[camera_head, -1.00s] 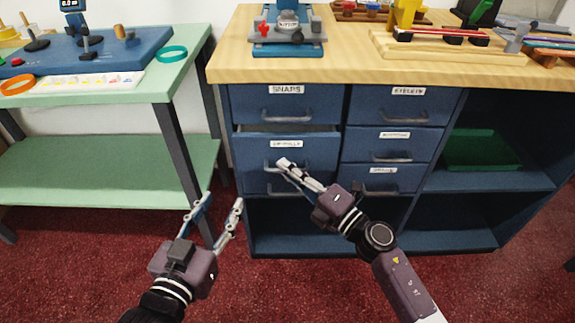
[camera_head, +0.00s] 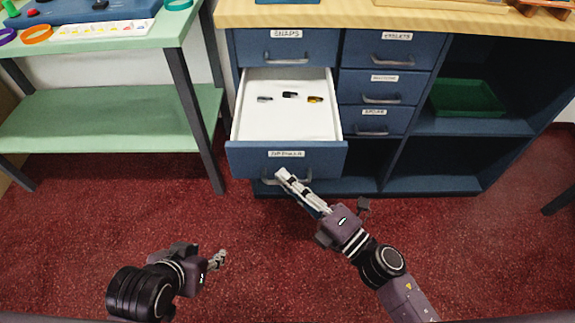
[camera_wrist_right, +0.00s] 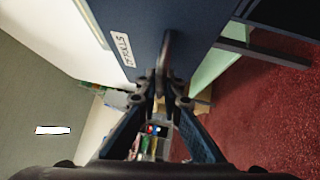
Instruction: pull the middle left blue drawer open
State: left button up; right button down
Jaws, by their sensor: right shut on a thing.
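The middle left blue drawer (camera_head: 240,158) is pulled well out below the drawer labelled SNAPS in the head view. Its white inside (camera_head: 290,125) shows, with three small pieces lying towards the back: one grey, one black, one yellow. My right gripper (camera_head: 282,176) is shut on the handle (camera_head: 268,181) at the drawer's front. In the right wrist view the fingers meet on the handle (camera_wrist_right: 164,60), beside the blue front with its white label. My left gripper (camera_head: 217,259) is at the lower left, away from the cabinet and touching nothing; its finger gap is hidden by the angle.
The SNAPS drawer (camera_head: 255,50) and the smaller drawers to the right (camera_head: 350,88) are shut. A green tray (camera_head: 466,98) sits in the open shelf at the right. A green table (camera_head: 100,62) stands at the left. Red carpet (camera_head: 70,230) in front is clear.

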pick_arm(q)
jog(key=shift+s+a+f, duration=0.1)
jog(key=shift+s+f, duration=0.05)
jog(key=shift+s, duration=0.25)
pick_arm(e)
jog(key=shift+s, duration=0.8)
jog(key=c, duration=2.3)
grip_release()
jog(key=shift+c, duration=0.2)
jog(key=shift+d, duration=0.1)
jog(key=v, duration=1.2)
pick_arm(q)
jog(key=shift+w, duration=0.1)
pick_arm(e)
jog(key=shift+f, duration=0.1)
